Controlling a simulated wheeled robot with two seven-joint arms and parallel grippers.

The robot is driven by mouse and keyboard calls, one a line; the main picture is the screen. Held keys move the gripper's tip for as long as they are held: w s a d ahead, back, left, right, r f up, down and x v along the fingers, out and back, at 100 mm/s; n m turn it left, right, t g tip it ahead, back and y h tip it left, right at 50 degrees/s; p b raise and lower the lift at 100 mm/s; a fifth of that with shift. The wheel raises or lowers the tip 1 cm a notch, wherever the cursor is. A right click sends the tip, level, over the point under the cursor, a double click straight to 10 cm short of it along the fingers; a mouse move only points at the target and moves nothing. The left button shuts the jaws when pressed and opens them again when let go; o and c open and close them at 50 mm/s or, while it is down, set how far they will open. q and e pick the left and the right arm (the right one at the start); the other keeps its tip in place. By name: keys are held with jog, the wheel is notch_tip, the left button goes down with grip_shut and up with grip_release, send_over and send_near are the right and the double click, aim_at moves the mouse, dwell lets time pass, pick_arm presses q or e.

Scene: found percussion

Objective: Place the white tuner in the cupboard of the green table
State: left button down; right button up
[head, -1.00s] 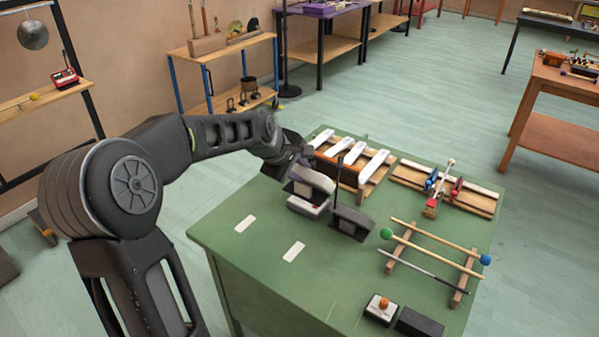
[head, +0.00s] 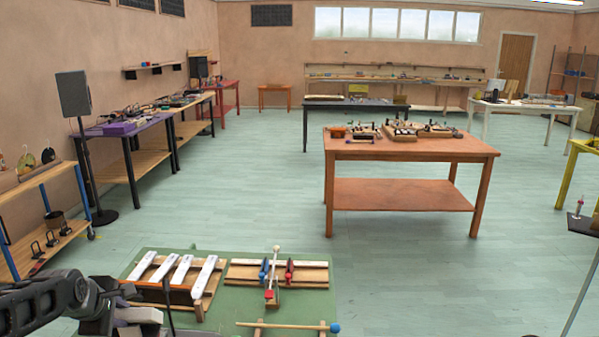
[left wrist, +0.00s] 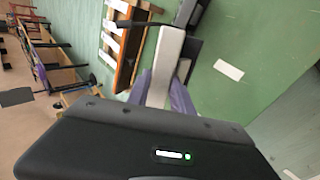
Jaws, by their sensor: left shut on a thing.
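My left gripper (head: 124,322) is at the lower left of the head view, above the green table (head: 222,312), just in front of the white-bar instrument. It is shut on the white tuner (left wrist: 163,68), a pale block seen between purple-grey fingers in the left wrist view. In the head view the tuner is mostly hidden by the gripper and the bottom edge. The green tabletop also shows in the left wrist view (left wrist: 245,40). Only the far part of the table is in the head view; its front and cupboard are out of view. My right gripper is not in view.
The white-bar instrument (head: 178,272), a wooden board with red and blue clamps (head: 300,274) and a mallet rack (head: 290,326) occupy the far tabletop. A thin black rod (head: 167,300) stands beside the gripper. An orange table (head: 400,150) stands beyond open floor.

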aim_at(135, 324)
pick_arm(q)
jog(key=d, duration=0.1)
jog(key=d+f+n, duration=0.1)
jog(key=shift+s+d+f+y, duration=0.3)
jog(key=shift+s+d+y, duration=0.05)
jog(key=shift+d+y, duration=0.05)
jog(key=d+r+m+h, duration=0.2)
jog(key=d+m, duration=0.1)
jog(key=d, duration=1.8)
jog(key=shift+s+d, duration=0.15)
jog(key=shift+s, duration=0.05)
jog(key=shift+s+f, duration=0.2)
jog(key=shift+f, duration=0.5)
jog(key=shift+s+f, duration=0.2)
jog(key=shift+f, duration=0.45)
jog(key=shift+s+f, duration=0.2)
jog(key=shift+f, duration=0.5)
